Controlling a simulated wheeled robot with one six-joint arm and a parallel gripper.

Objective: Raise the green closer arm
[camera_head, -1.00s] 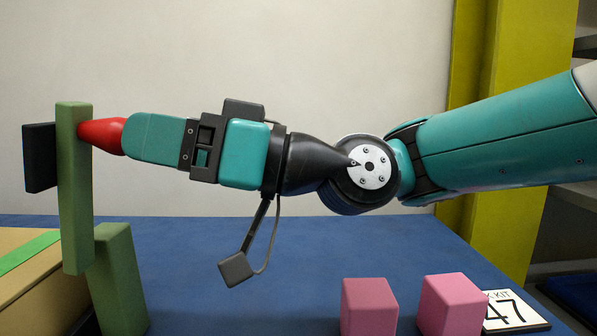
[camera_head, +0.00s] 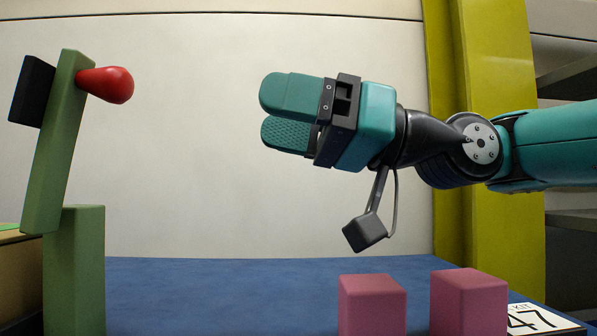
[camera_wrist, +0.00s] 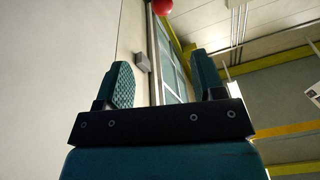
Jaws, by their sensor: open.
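The green closer arm (camera_head: 55,150) stands nearly upright at the left of the head view, its top leaning slightly right. A red knob (camera_head: 108,85) sticks out to the right near its top, and a black block (camera_head: 32,90) sits on its other side. Its lower end meets a green post (camera_head: 78,270). My gripper (camera_head: 275,116) is open and empty, well to the right of the red knob and apart from it. In the wrist view, the knob (camera_wrist: 162,6) shows at the top edge, beyond the two spread fingers (camera_wrist: 160,85).
Two pink blocks (camera_head: 372,305) (camera_head: 468,303) stand on the blue table (camera_head: 220,285) below my gripper. A sign reading 47 (camera_head: 535,320) lies at the right. A yellow pillar (camera_head: 490,60) rises behind my arm. The space between knob and gripper is clear.

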